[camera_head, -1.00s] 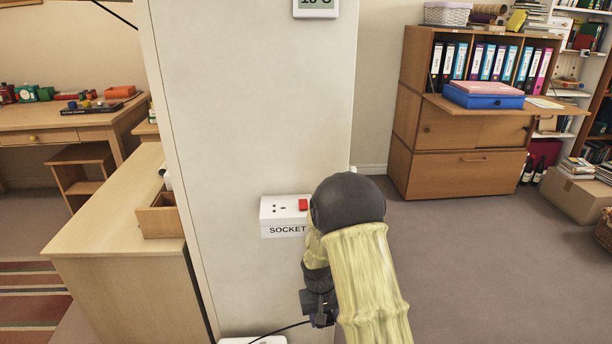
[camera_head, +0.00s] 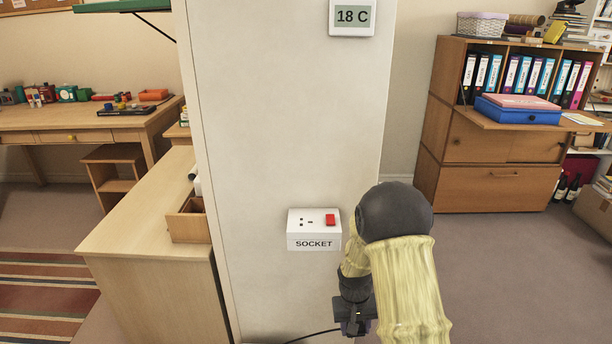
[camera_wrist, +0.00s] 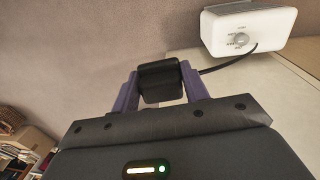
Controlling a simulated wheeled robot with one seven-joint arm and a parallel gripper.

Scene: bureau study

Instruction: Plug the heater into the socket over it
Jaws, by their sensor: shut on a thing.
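My gripper (camera_wrist: 160,88) is shut on a black plug (camera_wrist: 161,80) in the wrist view. A black cable runs from the plug to the white heater (camera_wrist: 248,27), which has a round dial. In the head view my gripper (camera_head: 354,328) is low beside the pillar, below and right of the socket; the plug is not clear there. The white socket (camera_head: 314,229), labelled SOCKET, is on the pillar face. It has slots at left and a red switch at right, and nothing is in its slots. The heater is out of the head view; only its cable (camera_head: 312,335) shows.
A thermostat reading 18 C (camera_head: 352,16) is higher on the pillar (camera_head: 280,120). A binder cabinet (camera_head: 490,150) stands back right.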

